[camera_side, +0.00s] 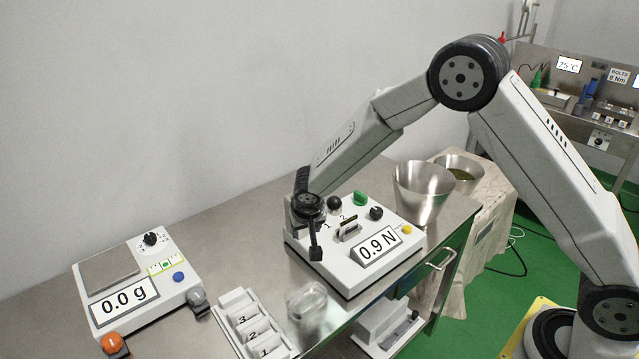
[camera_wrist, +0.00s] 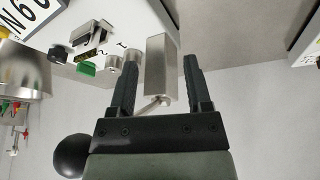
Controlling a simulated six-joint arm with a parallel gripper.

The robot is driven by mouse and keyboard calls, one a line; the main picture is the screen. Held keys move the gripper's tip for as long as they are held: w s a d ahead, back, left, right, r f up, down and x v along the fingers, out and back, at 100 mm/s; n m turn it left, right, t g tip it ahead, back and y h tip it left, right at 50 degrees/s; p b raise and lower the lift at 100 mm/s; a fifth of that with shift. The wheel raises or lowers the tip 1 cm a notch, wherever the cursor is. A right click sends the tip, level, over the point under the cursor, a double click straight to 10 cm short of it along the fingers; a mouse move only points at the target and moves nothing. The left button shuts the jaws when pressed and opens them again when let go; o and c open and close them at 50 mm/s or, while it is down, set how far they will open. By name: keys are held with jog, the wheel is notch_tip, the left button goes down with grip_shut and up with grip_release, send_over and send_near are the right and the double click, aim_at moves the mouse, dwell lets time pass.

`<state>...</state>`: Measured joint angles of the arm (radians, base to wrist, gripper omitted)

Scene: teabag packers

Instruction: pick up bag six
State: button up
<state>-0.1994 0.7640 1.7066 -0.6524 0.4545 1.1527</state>
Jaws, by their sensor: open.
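I cannot make out a bag marked six in either view. A white tray (camera_side: 228,309) at the front has slots marked 1, 2 and 3 with pale pieces in them; I cannot tell whether these are bags. My gripper (camera_wrist: 161,57) is open, with its two dark fingers apart in the wrist view. A grey metal block (camera_wrist: 159,68) shows between the fingers; I cannot tell whether it is between them or beyond. In the side view my gripper (camera_side: 315,250) hangs at the left edge of the white machine (camera_side: 335,268) reading 0.9 N, which also shows in the wrist view (camera_wrist: 112,12).
A scale (camera_side: 150,300) reading 0.0 g stands at the left. A clear container (camera_side: 307,302) stands between the tray and the machine. Metal bowls (camera_side: 420,190) stand behind the machine at the right.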

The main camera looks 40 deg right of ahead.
aim_at(344, 222)
jog(key=d+f+m+g+h, duration=0.1)
jog(key=m, duration=0.1)
jog(key=w+d+f+m+h, duration=0.1)
jog(key=m+h, duration=0.1)
jog(key=w+d+f+m+g+h, duration=0.1)
jog(key=m+h, duration=0.1)
jog(key=shift+d+f+g, duration=0.3)
jog(key=shift+d, duration=0.05)
jog(key=m+h, duration=0.1)
jog(key=m, duration=0.1)
jog(key=d+m+h, duration=0.1)
jog(key=h, duration=0.1)
jog(key=shift+w+d+f+m+g, duration=0.15)
jog(key=shift+f+m+g, duration=0.05)
jog(key=shift+m+g, duration=0.2)
jog(key=shift+d+m+g+h, duration=0.15)
jog(key=shift+m+h, duration=0.25)
jog(key=shift+m, duration=0.15)
jog(key=shift+d+m+g+h, duration=0.1)
jog(key=shift+m+g+h, duration=0.05)
jog(key=shift+m+h, duration=0.35)
jog(key=shift+d+r+m+g+h, duration=0.1)
jog(key=shift+r+m+g+h, duration=0.1)
jog(key=shift+m+h, duration=0.3)
jog(key=shift+r+m+g+h, duration=0.1)
jog(key=shift+m+g+h, duration=0.1)
jog(key=shift+m, duration=0.45)
jog(key=shift+d, duration=0.1)
jog(key=shift+x, duration=1.2)
jog(key=shift+d+f, duration=0.15)
